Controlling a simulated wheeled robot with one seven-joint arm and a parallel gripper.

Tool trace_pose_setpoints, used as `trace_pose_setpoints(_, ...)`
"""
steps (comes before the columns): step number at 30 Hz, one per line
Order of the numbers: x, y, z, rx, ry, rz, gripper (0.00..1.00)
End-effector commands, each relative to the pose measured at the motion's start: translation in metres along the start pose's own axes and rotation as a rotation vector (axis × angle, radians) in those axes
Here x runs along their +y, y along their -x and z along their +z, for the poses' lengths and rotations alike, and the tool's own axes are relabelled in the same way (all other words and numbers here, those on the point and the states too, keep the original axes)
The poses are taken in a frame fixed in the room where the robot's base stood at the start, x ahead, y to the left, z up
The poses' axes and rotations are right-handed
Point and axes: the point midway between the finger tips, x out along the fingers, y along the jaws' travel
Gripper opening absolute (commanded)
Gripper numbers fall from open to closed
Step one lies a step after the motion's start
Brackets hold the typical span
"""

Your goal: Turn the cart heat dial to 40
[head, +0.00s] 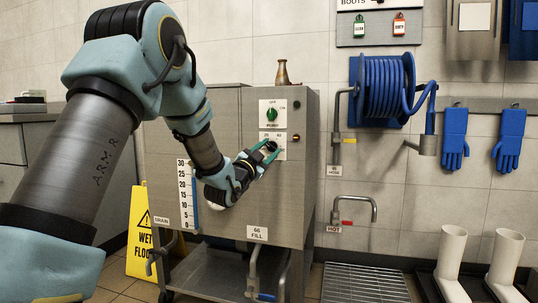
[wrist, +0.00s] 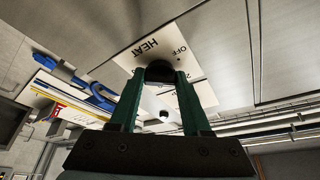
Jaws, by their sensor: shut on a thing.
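The heat dial (wrist: 158,72) is a dark knob on a white plate (wrist: 142,49) marked HEAT and OFF in the wrist view. The plate also shows in the head view (head: 281,154), on the front of the steel cart (head: 231,113), with small numbers along its top edge. My gripper (head: 266,152) is at the plate, its two green fingers shut on the dial. In the wrist view my gripper (wrist: 157,82) has a finger on each side of the dial. The dial's pointer is hidden, so I cannot tell its setting.
A green knob (head: 271,115) sits on a plate just above. A small red-orange lamp (head: 296,138) is to the right. A brass-coloured vessel (head: 282,73) stands on top of the cart. A pipe with a yellow handle (head: 349,141) rises right of the cart. A yellow wet-floor sign (head: 140,262) stands at left.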

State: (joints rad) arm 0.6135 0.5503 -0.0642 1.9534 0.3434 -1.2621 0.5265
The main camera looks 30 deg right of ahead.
Motion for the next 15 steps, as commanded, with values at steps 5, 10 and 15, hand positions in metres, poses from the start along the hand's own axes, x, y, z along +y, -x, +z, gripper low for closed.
trace_pose_setpoints(5,-0.0004,0.0003,0.0002,0.000,-0.155,0.064,0.00)
trace_pose_setpoints(10,-0.0017,0.0003,0.0001,0.000,-0.304,0.126,0.00)
trace_pose_setpoints(15,-0.0026,-0.0003,-0.0012,0.001,-0.453,0.188,0.00)
